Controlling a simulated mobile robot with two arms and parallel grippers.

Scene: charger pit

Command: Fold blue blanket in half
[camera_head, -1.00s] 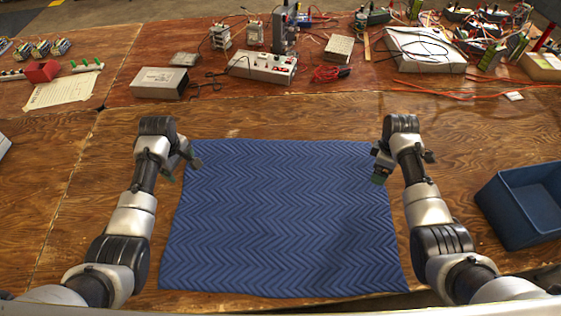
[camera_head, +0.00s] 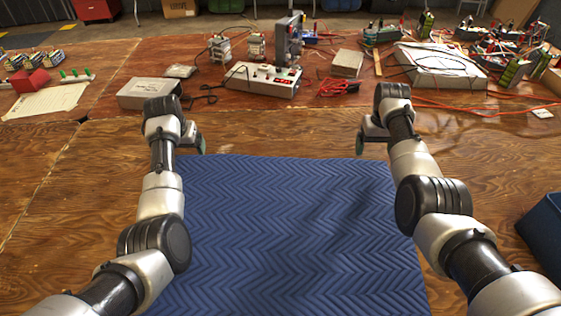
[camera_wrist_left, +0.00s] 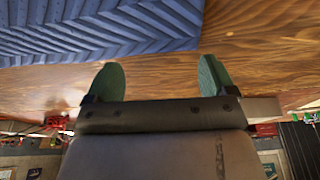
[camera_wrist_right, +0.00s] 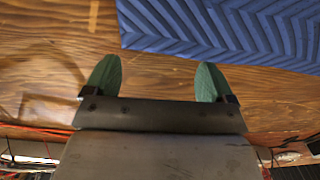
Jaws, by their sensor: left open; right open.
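The blue blanket (camera_head: 290,235) with a zigzag pattern lies flat and spread out on the wooden table. Its near edge runs out of the head view. My left gripper (camera_head: 201,146) is open and empty near the blanket's far left corner. In the left wrist view the blanket (camera_wrist_left: 100,25) lies beyond the green fingertips (camera_wrist_left: 160,78), apart from them. My right gripper (camera_head: 360,143) is open and empty near the far right corner. In the right wrist view the blanket's corner (camera_wrist_right: 220,35) shows past the open fingertips (camera_wrist_right: 158,80), with bare wood between them.
A blue bin (camera_head: 543,235) stands at the right edge. A grey box (camera_head: 148,90), a power strip device (camera_head: 262,79), red wires (camera_head: 340,87) and a white case (camera_head: 440,66) stand behind the grippers. Bare wood (camera_head: 280,135) lies between the blanket's far edge and these items.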

